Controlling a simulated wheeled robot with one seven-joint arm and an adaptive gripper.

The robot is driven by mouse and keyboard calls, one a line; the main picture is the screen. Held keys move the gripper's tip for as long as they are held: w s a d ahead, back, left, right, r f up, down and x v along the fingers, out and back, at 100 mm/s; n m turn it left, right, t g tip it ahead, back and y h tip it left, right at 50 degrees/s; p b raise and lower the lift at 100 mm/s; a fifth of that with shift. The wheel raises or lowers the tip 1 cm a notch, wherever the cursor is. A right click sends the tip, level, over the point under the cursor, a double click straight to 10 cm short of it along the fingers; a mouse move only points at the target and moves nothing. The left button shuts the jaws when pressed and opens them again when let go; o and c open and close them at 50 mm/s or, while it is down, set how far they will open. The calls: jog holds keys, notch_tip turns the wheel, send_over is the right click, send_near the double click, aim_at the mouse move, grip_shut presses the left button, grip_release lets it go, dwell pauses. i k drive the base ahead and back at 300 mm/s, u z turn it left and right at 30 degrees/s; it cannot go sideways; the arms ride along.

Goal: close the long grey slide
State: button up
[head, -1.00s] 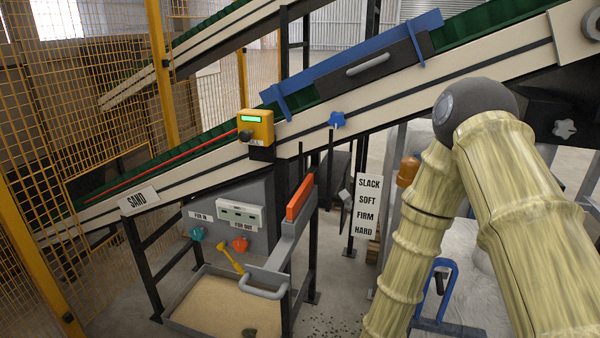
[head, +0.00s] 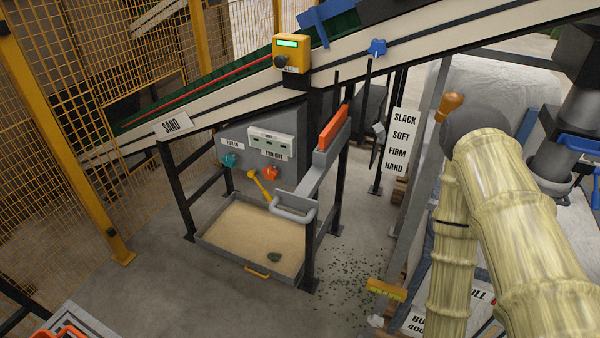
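A long grey sloping bar (head: 318,172) that looks like the slide stands at the side of the sand machine. An orange block (head: 334,128) sits at its upper end, and a grey loop handle (head: 293,210) is at its lower end, over the back right part of the sand tray (head: 216,248). I cannot tell from here how far the slide is open. My arm, in a pale ribbed sleeve, fills the lower right, well apart from the bar. My gripper does not show.
A yellow lever (head: 262,188) and orange knob (head: 271,173) sit close left of the handle. A teal knob (head: 229,160) is further left. Black posts stand beside the bar. A SLACK-to-HARD sign (head: 400,142) stands right. Bare floor (head: 165,285) lies in front left.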

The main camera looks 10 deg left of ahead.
aim_at(301, 200)
jog(key=z, duration=0.5)
jog(key=k, duration=0.9)
jog(key=u, duration=0.5)
